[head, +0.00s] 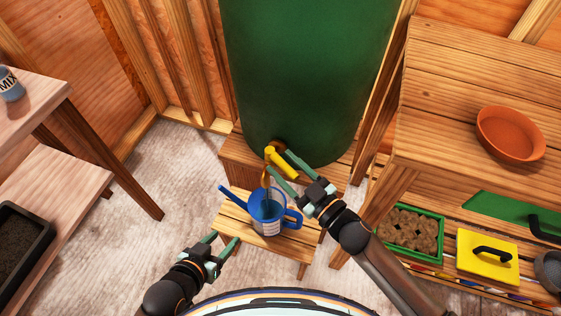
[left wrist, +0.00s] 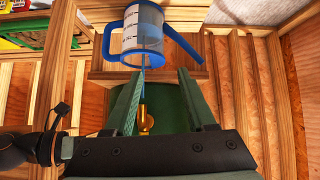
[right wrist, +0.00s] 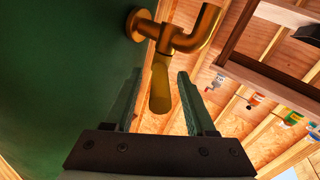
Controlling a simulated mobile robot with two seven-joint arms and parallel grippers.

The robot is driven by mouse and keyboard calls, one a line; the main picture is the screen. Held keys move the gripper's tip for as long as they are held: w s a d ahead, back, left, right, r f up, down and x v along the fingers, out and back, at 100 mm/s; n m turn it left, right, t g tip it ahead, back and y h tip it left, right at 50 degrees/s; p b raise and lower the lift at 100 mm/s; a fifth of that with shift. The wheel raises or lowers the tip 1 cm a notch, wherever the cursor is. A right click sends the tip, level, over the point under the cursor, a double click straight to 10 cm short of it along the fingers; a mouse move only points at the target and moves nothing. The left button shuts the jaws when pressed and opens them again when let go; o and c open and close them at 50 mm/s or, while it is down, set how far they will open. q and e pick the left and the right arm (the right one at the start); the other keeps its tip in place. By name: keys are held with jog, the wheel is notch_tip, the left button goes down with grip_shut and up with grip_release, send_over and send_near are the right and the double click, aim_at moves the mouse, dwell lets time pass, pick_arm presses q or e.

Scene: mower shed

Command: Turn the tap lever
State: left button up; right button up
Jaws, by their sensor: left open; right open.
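The brass tap (head: 268,175) is on the front of the green water barrel (head: 305,70), with its yellow lever (head: 284,163) slanting down to the right. My right gripper (head: 279,162) is open, its fingers on either side of the lever. In the right wrist view the lever (right wrist: 160,90) hangs between the open fingers, with gaps visible. The blue watering can (head: 256,209) stands below the tap; a thin pale stream runs from tap to can in the left wrist view (left wrist: 144,73). My left gripper (head: 224,240) is open and empty in front of the can.
The can stands on a low slatted stool (head: 238,222). A wooden bench (head: 440,110) at right bears a terracotta dish (head: 510,134); its lower shelf holds a green tray (head: 440,258) and a yellow float (head: 488,270). Tables stand at left. The floor (head: 160,230) left of the stool is clear.

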jog(key=shift+x, duration=0.9)
jog(key=shift+c, duration=0.3)
grip_shut()
jog(key=shift+r, duration=0.1)
dwell(0.5)
